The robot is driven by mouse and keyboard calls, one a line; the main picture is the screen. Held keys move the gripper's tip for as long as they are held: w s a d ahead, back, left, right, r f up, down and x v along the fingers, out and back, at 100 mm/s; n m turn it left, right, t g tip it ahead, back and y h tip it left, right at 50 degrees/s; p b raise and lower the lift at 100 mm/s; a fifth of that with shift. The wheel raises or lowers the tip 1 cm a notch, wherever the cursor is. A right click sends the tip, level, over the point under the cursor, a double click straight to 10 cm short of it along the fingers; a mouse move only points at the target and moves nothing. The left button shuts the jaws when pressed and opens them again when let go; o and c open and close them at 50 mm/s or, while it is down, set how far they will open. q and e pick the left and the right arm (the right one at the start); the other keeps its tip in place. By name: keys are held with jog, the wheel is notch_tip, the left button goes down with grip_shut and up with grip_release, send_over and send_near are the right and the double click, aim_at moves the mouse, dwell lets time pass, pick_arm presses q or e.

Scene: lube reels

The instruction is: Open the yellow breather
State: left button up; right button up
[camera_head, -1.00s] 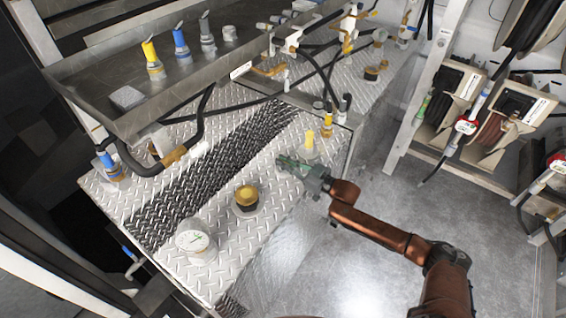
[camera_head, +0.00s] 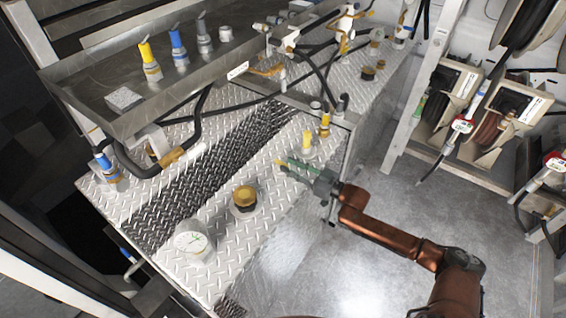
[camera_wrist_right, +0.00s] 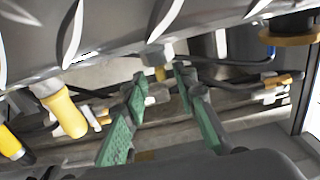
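A yellow breather (camera_head: 307,141) stands upright on the diamond-plate tank top near its right edge. A second yellow-capped fitting (camera_head: 325,124) stands just behind it. In the right wrist view, a yellow cylinder (camera_wrist_right: 66,113) shows left of the fingers and another yellow piece (camera_wrist_right: 10,144) lies at the left edge. My right gripper (camera_head: 282,165) is over the tank's right edge, in front of the breather and apart from it. My left gripper is out of view.
A metal tray (camera_head: 190,75) with several capped fittings overhangs the back. Black hoses cross the tank. Open floor (camera_head: 350,260) lies to the right.

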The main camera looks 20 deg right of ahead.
jog(key=v, duration=0.7)
jog(key=shift+s+d, duration=0.25)
jog(key=shift+s, duration=0.05)
